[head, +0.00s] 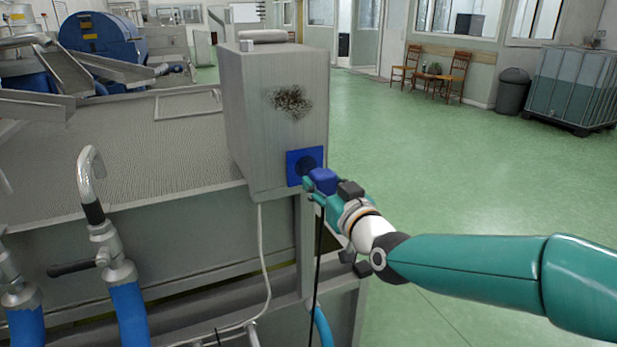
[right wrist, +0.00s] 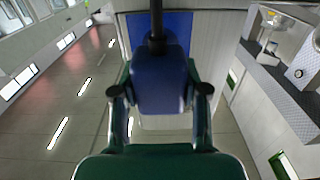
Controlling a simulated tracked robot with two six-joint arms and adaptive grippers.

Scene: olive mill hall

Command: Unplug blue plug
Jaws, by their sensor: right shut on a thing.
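A blue square socket (head: 294,167) is on the front of a grey box (head: 262,110), near its lower right corner. A dark round opening shows in its middle. My right gripper (head: 318,185) is shut on the blue plug (head: 324,179), just in front of the socket's lower right corner. The plug looks out of the opening, with a small gap. In the right wrist view the plug (right wrist: 160,82) sits between both fingers of my gripper (right wrist: 160,93). Its black cable (right wrist: 157,22) crosses in front of the blue socket plate (right wrist: 180,28). My left gripper is not in view.
The black cable (head: 317,275) hangs down from the plug beside a grey post. Metal pipes with blue hoses (head: 128,312) stand at the lower left. A grey trough (head: 130,140) lies left of the box. Open green floor (head: 430,170) is to the right.

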